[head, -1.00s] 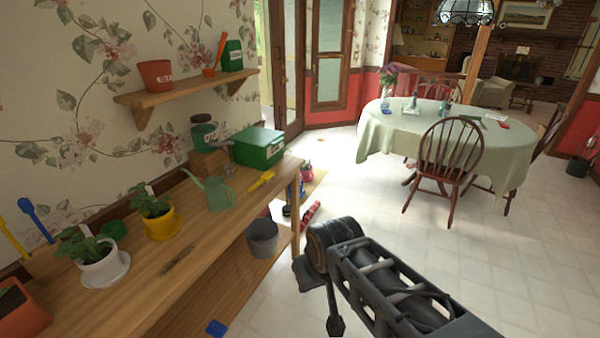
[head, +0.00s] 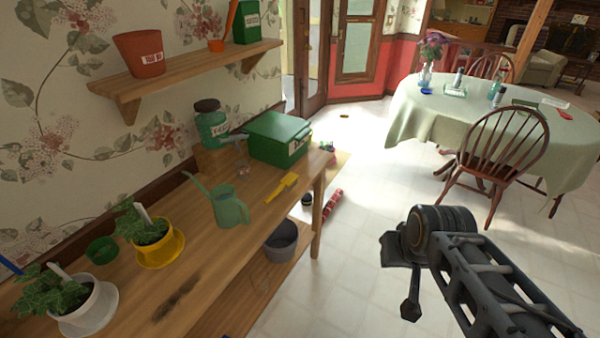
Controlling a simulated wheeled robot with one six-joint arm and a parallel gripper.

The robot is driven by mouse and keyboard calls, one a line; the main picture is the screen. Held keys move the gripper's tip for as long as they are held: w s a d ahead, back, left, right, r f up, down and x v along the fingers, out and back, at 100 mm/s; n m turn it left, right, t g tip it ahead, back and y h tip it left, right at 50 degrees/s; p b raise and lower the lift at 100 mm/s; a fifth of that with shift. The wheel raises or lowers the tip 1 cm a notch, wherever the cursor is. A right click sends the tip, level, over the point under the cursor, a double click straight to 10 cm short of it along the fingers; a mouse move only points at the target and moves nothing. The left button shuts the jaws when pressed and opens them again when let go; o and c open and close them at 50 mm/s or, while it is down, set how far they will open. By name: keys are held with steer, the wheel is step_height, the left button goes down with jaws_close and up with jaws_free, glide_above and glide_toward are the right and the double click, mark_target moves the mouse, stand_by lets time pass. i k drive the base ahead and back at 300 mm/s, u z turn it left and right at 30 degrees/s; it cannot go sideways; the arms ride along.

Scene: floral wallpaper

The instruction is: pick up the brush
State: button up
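A small yellow brush (head: 282,187) lies on the wooden workbench (head: 205,265), in front of the green box and to the right of the green watering can. Nothing covers it. My dark arm comes in from the lower right over the floor. My gripper (head: 402,278) is at its far end, to the right of the bench and apart from the brush. Its fingers are dark and not clear enough to show whether they are open or shut. I see nothing held in it.
On the bench stand the watering can (head: 229,206), green box (head: 277,139), a jar (head: 211,125) and potted plants (head: 150,232). A shelf (head: 190,76) hangs above. A grey bucket (head: 281,242) sits below. A chair (head: 500,155) and draped table (head: 425,112) stand right; floor between is clear.

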mark_target(290, 180)
steer(key=u, duration=0.5)
steer(key=i, duration=0.95)
steer(key=u, duration=0.8)
